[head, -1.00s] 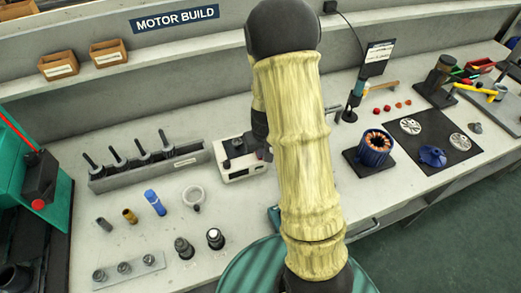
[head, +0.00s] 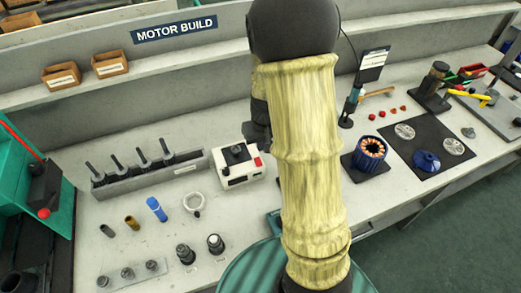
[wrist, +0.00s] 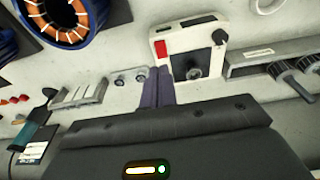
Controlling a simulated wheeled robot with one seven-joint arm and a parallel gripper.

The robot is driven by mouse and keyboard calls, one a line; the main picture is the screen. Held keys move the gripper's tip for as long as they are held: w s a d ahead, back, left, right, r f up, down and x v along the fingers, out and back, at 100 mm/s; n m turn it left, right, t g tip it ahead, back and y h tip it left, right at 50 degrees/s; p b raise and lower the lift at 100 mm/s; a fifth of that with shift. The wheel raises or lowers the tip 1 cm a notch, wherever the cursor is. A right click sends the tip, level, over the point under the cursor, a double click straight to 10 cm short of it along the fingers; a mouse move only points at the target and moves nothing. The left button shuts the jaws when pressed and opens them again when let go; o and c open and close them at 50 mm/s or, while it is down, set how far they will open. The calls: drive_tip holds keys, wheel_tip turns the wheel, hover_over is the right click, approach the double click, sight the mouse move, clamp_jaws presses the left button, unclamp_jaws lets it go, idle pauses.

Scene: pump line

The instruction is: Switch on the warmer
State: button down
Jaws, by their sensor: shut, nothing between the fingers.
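The warmer, a small white box (head: 231,182) with a black round piece on top, stands on the bench left of my arm. Its red switch (head: 258,161) shows at its right edge. In the head view my arm hides the fingertips.
A grey rack (head: 150,175) with several dark-handled tools stands left of the warmer. A white ring (head: 194,203) and a blue cylinder (head: 156,209) lie in front. A blue motor stator (head: 370,152) stands to the right of my arm.

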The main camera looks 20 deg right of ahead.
drive_tip(key=r, duration=0.4)
drive_tip(key=shift+s+r, duration=0.15)
drive_tip(key=shift+s, duration=0.25)
drive_tip(key=s+a+r, duration=0.1)
drive_tip(key=s+a, duration=0.5)
drive_tip(key=s, duration=0.5)
drive_tip(key=shift+a+r+t, duration=0.35)
drive_tip(key=shift+r+t, duration=0.05)
